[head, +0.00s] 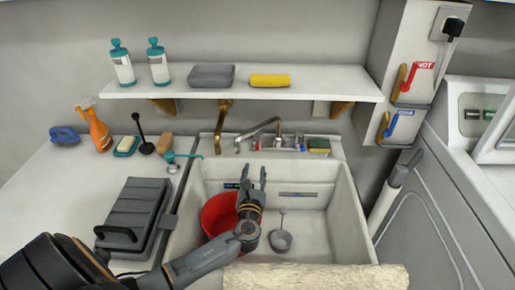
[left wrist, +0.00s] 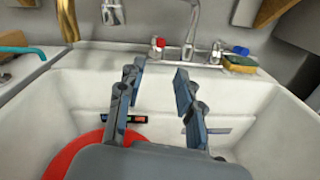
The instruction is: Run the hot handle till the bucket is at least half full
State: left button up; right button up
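The red bucket (head: 213,212) stands in the left part of the white sink, partly hidden by my left arm. Its water level cannot be made out. A chrome tap (head: 263,127) is at the sink's back edge. In the left wrist view the tap (left wrist: 191,30) has a red-marked knob (left wrist: 158,43) on its left and a blue-marked knob (left wrist: 241,50) on its right. On the right wall is a red plate marked HOT (head: 418,76) with a lever beside it. My left gripper (head: 253,174) is open and empty over the sink, in front of the tap. My right gripper is not in view.
A brass spout (head: 222,125) hangs left of the tap. A sponge (head: 319,145) lies right of the tap. A small grey ladle-like item (head: 281,238) is in the sink. A shelf (head: 330,88) with bottles runs above. A rolled towel (head: 315,278) lies at the front edge.

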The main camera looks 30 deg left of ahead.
aim_at(257, 144)
pick_arm(q)
jog(key=b+x, duration=0.1)
jog(key=x, duration=1.2)
jog(key=shift+r, duration=0.1)
jog(key=shift+s, duration=0.1)
grip_shut()
